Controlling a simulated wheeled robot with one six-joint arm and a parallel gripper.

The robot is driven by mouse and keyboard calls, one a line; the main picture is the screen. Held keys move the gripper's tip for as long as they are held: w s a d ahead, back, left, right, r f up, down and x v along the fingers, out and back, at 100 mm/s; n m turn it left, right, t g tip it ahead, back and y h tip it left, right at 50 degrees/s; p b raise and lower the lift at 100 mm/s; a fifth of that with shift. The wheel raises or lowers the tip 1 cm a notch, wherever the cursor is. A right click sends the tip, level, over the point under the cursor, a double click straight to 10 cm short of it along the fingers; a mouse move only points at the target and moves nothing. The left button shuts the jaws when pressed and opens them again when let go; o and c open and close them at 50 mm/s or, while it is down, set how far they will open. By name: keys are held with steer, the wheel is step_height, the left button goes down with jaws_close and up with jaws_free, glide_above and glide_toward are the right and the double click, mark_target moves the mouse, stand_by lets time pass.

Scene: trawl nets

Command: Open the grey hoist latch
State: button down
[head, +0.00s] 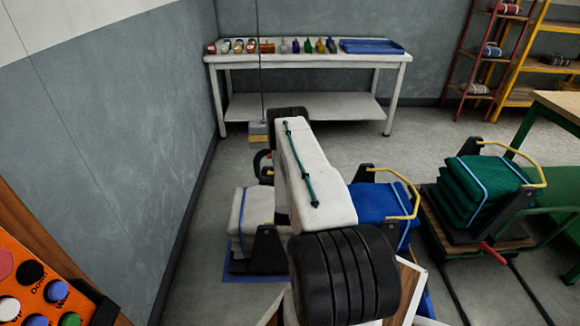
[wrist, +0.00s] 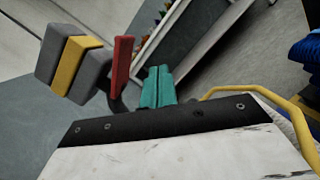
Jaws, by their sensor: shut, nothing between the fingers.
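The hoist block (head: 258,132), grey with a yellow band, hangs on a thin cable above the grey net bundle (head: 250,212). A black hook (head: 262,166) shows below it, partly hidden by my arm. In the wrist view the block (wrist: 75,62) is at upper left. A red lever (wrist: 122,65), apparently the latch, stands beside it, with a dark curved piece below. My gripper (wrist: 159,86) has teal fingers, shut and empty, just right of the red lever. I cannot tell whether they touch it. My arm hides the gripper in the head view.
A yellow handle (wrist: 275,97) curves close at the right in the wrist view. Blue (head: 378,203) and green (head: 484,190) net bundles stand to the right. A white workbench (head: 305,58) is at the back, an orange button panel (head: 40,285) at lower left. A grey wall is left.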

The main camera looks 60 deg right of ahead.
steer(key=shift+s+d+v, duration=0.1)
steer(key=shift+s+v, duration=0.05)
steer(key=shift+v, duration=0.6)
steer(key=shift+s+d+v, duration=0.1)
steer(key=shift+s+v, duration=0.05)
steer(key=shift+v, duration=0.55)
steer(key=shift+s+d+v, duration=0.1)
steer(key=shift+s+v, duration=0.05)
steer(key=shift+v, duration=0.6)
steer(key=shift+f, duration=0.1)
